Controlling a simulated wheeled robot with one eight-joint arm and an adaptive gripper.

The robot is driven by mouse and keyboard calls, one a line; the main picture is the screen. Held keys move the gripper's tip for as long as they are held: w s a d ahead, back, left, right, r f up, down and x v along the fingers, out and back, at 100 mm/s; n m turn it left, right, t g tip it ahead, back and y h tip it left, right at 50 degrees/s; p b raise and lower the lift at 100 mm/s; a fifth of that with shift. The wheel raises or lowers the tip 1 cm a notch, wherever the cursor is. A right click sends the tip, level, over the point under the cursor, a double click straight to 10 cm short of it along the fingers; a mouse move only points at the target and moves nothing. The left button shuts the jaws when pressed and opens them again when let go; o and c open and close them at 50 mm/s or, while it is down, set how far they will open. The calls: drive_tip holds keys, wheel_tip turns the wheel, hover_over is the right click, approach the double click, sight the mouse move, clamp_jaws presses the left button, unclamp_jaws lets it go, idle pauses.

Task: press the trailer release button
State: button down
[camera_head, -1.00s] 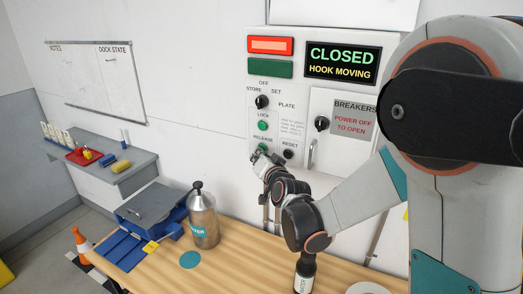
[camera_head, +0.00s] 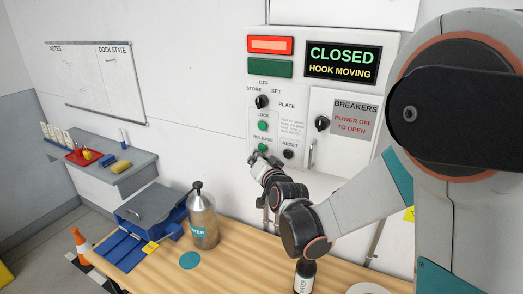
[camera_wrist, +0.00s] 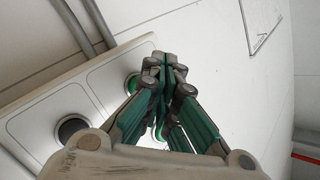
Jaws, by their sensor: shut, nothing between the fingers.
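The green release button (camera_head: 262,147) sits under the RELEASE label on the white wall panel (camera_head: 292,74), below the green lock button (camera_head: 263,126). My gripper (camera_head: 257,157) is shut and empty, with its tips just below the release button and close to the panel. I cannot tell whether they touch the panel. In the wrist view, a green button (camera_wrist: 132,82), which looks like release, shows beside my shut fingertips (camera_wrist: 166,62). Another green button is mostly hidden behind the fingers there. The display (camera_head: 343,63) reads CLOSED, HOOK MOVING.
The black reset button (camera_head: 288,154) is right of release. Selector knobs (camera_head: 262,102) and a breaker door (camera_head: 342,125) with a handle share the panel.

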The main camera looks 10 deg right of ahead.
drive_tip(key=s+a, duration=0.2)
drive_tip(key=s, duration=0.2)
drive_tip(key=shift+s+a, duration=0.1)
drive_tip(key=shift+a, duration=0.3)
drive_tip(key=shift+d+b, duration=0.1)
drive_tip(key=shift+b, duration=0.2)
drive_tip(key=s+d+f+n+g+h+b, duration=0.25)
drive_tip(key=s+d+g+b, duration=0.2)
drive_tip(key=s+d, duration=0.75)
drive_tip(key=s+d+f+n+g+b, duration=0.1)
drive_tip(key=s+f, duration=0.3)
drive_tip(key=s, duration=0.6)
drive_tip(key=s+d+f+n+g+b, duration=0.1)
drive_tip(key=s+d+f+g+b, duration=0.1)
drive_tip(key=s, duration=0.8)
wheel_tip(320, 180, down, 2)
drive_tip(key=shift+f+g+h+b, duration=0.2)
drive_tip(key=shift+g+h+b, duration=0.25)
drive_tip(key=shift+g+b, duration=0.25)
drive_tip(key=shift+n, duration=0.25)
